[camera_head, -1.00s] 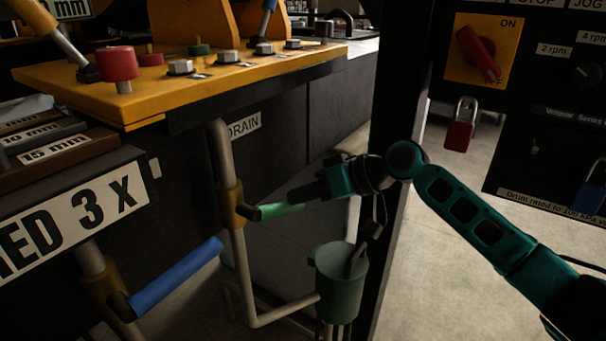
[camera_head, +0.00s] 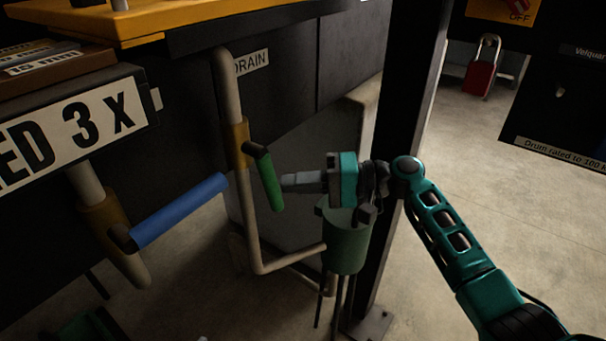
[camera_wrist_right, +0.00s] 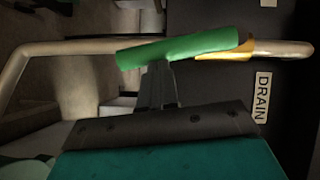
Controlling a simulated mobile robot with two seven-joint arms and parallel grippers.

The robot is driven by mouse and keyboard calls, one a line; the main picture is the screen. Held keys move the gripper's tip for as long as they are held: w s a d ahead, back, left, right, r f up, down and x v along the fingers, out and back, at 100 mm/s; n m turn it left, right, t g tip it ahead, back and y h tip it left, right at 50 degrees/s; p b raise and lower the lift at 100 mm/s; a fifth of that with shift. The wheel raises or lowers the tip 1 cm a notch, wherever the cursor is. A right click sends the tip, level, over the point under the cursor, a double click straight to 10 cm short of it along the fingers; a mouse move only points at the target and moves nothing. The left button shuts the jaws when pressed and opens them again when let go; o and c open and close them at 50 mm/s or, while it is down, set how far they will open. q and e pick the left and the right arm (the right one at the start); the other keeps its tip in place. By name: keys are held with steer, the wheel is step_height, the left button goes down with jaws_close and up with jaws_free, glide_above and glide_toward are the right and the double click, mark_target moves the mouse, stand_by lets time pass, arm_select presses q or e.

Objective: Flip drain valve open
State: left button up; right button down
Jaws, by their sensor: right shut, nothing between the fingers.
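The drain valve's green handle (camera_head: 267,180) slopes steeply down from its brass-coloured valve body (camera_head: 238,145) on the pale vertical pipe. The DRAIN label (camera_head: 252,62) is beside the pipe. In the right wrist view the green handle (camera_wrist_right: 178,48) lies across the picture just beyond the fingers, with the DRAIN label (camera_wrist_right: 262,97) to the right. My right gripper (camera_head: 286,182) is shut and empty, its tips just right of the handle; whether they touch it I cannot tell. My left gripper is not in view.
A green-grey drain cup (camera_head: 347,245) stands below my right gripper. A dark post (camera_head: 405,90) rises behind my right wrist. A red padlock (camera_head: 481,75) hangs at upper right. Open floor lies at lower right.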

steer(key=shift+s+a+f+m+y, duration=0.45)
steer(key=shift+s+a+m+y, duration=0.3)
steer(key=shift+m, duration=0.25)
steer(key=shift+s, duration=0.1)
steer(key=shift+d+b, duration=0.1)
steer(key=shift+b, duration=0.2)
